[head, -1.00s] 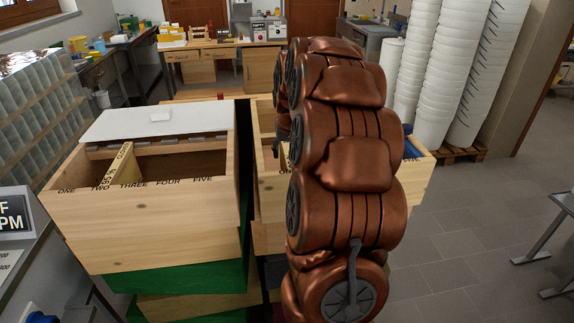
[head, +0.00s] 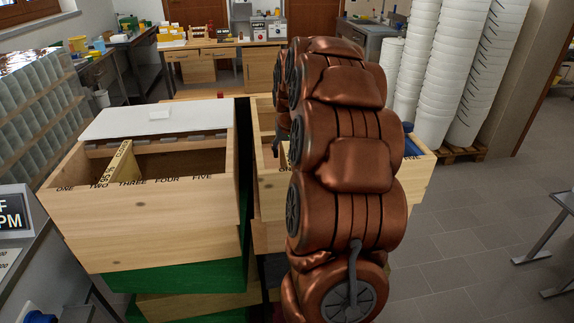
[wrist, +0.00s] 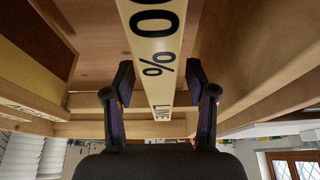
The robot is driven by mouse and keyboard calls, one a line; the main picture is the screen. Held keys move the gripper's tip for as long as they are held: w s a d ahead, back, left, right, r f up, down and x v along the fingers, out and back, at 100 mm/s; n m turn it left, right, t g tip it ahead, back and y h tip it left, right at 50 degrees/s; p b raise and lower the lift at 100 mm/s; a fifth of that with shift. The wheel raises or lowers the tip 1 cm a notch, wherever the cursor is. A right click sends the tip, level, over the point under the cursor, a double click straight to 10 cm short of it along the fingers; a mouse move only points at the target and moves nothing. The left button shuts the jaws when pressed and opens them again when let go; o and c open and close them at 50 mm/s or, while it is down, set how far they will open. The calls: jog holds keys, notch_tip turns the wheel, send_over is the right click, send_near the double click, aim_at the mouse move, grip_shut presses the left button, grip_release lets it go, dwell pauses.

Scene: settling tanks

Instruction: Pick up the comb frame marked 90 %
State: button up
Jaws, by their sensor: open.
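In the wrist view a pale yellow comb frame bar (wrist: 157,60) runs between my fingers. My gripper (wrist: 160,80) is open, one finger on each side of the bar with gaps. In the head view my copper arm hides most of the right wooden box (head: 267,205) and the gripper. Another comb frame (head: 122,163) with a partly legible label stands in the left box.
The left wooden box (head: 145,215) has slots lettered ONE to FIVE and a white lid (head: 160,122) over its back part. Box walls (wrist: 240,70) rise close beside the gripper. White bucket stacks (head: 435,85) stand to the right. Open floor (head: 470,230) lies at the right.

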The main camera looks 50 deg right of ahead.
jog(key=shift+c, duration=0.4)
grip_shut()
dwell(0.4)
